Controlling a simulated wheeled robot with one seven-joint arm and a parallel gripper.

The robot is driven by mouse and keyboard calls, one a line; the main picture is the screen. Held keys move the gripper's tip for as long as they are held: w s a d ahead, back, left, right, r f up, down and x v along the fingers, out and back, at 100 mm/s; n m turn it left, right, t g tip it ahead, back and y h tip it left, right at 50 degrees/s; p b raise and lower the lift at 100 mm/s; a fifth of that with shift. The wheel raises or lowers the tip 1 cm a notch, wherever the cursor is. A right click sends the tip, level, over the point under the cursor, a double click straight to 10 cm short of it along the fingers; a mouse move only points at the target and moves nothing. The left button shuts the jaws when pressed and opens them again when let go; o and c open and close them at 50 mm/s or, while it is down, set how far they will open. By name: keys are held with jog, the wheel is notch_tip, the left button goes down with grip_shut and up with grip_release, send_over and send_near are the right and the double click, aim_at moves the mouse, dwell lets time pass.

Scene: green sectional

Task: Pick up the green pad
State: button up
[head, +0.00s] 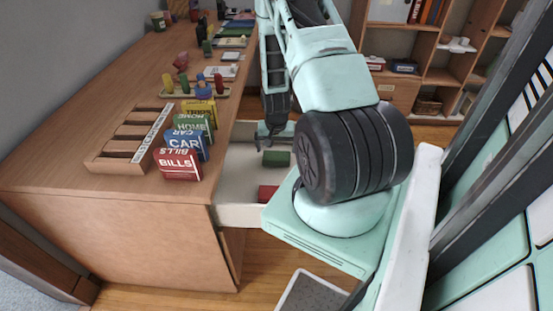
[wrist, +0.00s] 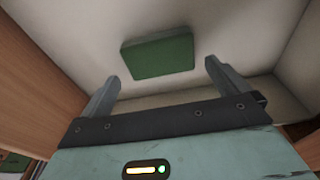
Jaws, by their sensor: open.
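The green pad (head: 276,158) lies in the open white drawer (head: 237,172) below the desk top. In the wrist view the green pad (wrist: 160,57) shows as a flat block on the pale drawer floor, ahead of the fingers. My gripper (head: 272,139) reaches down over the drawer in the head view, close to the pad. In the wrist view my gripper (wrist: 160,80) is open, its two fingers spread wide, with nothing held between them. The pad lies beyond the fingertips, roughly centred between them; I cannot tell the exact gap.
A red block (head: 267,193) lies nearer the front of the drawer. The wooden desk (head: 75,150) holds a slotted wooden tray (head: 130,143), a red BILLS block (head: 178,164), a blue CAR block (head: 187,143) and other coloured items. Shelves (head: 435,60) stand at the back.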

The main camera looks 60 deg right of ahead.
aim_at(276, 156)
jog(key=shift+d+f, duration=0.15)
jog(key=shift+f, duration=1.7)
jog(key=c, duration=0.8)
jog(key=shift+o, duration=0.2)
jog(key=shift+r, duration=0.1)
notch_tip(276, 156, up, 10)
